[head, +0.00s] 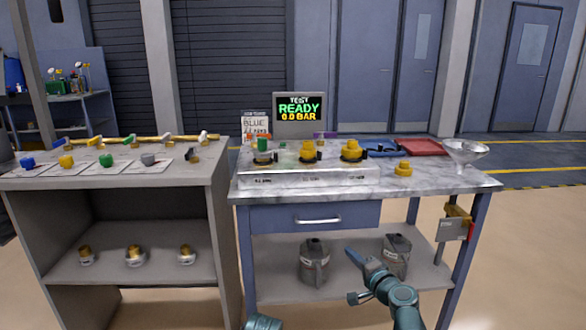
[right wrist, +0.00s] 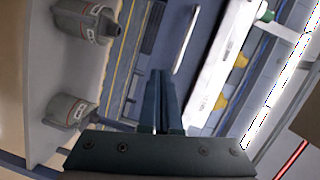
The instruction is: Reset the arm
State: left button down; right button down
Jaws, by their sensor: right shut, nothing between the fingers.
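My right gripper (head: 352,254) is in front of the marble-topped workbench (head: 470,184), below its tabletop and near the lower shelf. It is shut and empty; in the right wrist view its two fingers (right wrist: 162,78) lie together. It hides part of the shelf, between two grey jugs (head: 314,262) and (head: 396,256). Those jugs show at the upper left of the right wrist view, apart from the fingers. A teal piece of my own arm shows at the bottom edge of the head view; my left gripper is not seen.
The tabletop carries a white block with yellow and green caps (head: 350,149), a yellow cap (head: 403,168), a clear funnel (head: 466,152), a red tray (head: 421,147) and a screen (head: 299,107) reading READY 0.0 BAR. A grey bench (head: 200,172) stands left. The floor at right is clear.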

jog(key=s+a+f+n+g+y, duration=0.1)
jog(key=s+a+f+n+g, duration=0.5)
jog(key=a, duration=0.3)
jog(key=s+a+f+n+g+y, duration=0.1)
jog(key=s+a+f+n+g, duration=0.35)
jog(key=s+a+f, duration=0.35)
jog(key=s+d+f+n+g+h, duration=0.2)
jog(key=s+f+n+g+h, duration=0.15)
jog(key=s, duration=0.25)
jog(key=s+d+f+n+g+h, duration=0.1)
jog(key=s+f+n+g+h, duration=0.1)
jog(key=s+h, duration=0.4)
notch_tip(320, 180, up, 34)
jog(key=y+p, duration=0.1)
jog(key=p, duration=3.3)
jog(key=shift+r, duration=0.15)
jog(key=shift+s+y, duration=0.1)
jog(key=shift+y, duration=0.15)
